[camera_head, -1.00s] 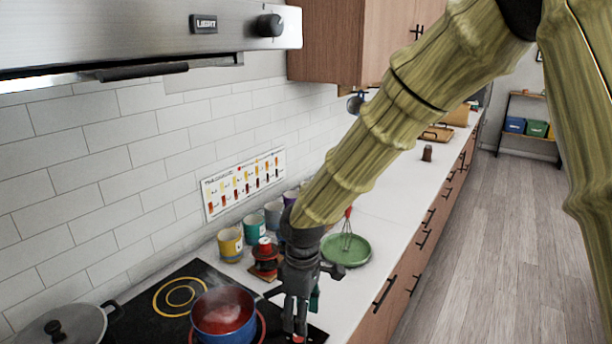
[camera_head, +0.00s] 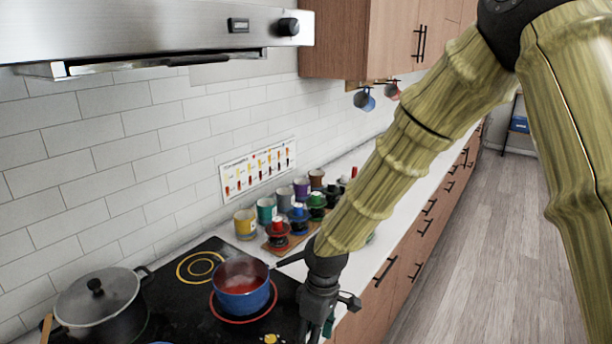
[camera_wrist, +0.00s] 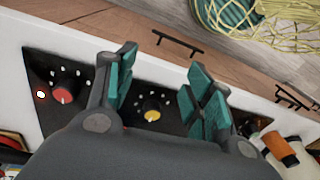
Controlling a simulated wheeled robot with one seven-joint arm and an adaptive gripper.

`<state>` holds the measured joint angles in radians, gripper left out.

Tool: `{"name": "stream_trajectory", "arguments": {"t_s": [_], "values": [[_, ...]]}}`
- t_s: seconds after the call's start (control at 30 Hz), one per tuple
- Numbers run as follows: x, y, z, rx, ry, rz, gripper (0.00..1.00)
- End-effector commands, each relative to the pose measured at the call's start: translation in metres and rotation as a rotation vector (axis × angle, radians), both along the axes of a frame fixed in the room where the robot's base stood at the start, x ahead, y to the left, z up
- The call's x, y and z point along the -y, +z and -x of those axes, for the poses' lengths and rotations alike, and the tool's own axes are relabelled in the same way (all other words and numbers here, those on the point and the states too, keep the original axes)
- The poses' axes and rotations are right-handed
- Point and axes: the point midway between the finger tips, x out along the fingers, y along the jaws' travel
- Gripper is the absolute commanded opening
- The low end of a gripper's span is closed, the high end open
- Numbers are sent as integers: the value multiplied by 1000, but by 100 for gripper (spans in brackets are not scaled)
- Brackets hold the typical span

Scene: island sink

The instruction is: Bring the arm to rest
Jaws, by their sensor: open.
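My gripper (camera_wrist: 160,95) is open and empty, with its teal-padded fingers spread in the wrist view. Between and below the fingers is the black stove control panel with a yellow-marked knob (camera_wrist: 152,110) and a red knob (camera_wrist: 66,90). In the head view my arm reaches down from the upper right, and my gripper (camera_head: 318,330) hangs over the right front edge of the cooktop (camera_head: 190,310). Its fingertips are partly cut off by the bottom edge of that view.
A blue pot (camera_head: 242,300) with steaming red content sits on a lit ring left of my gripper. A lidded grey pot (camera_head: 100,308) stands further left. Several cups and coloured stamps stand behind, near the wall.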

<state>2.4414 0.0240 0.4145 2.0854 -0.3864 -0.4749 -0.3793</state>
Motion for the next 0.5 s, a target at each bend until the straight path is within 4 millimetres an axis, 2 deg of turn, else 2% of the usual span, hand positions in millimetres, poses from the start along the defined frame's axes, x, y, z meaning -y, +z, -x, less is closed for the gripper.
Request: {"name": "stream_trajectory", "arguments": {"t_s": [0.17, 0.27, 0.5], "values": [[9, -44, 18, -30, -91, -32, 52], [17, -78, 32, -50, -168, -51, 52], [50, -168, 85, -89, -421, -80, 52]]}}
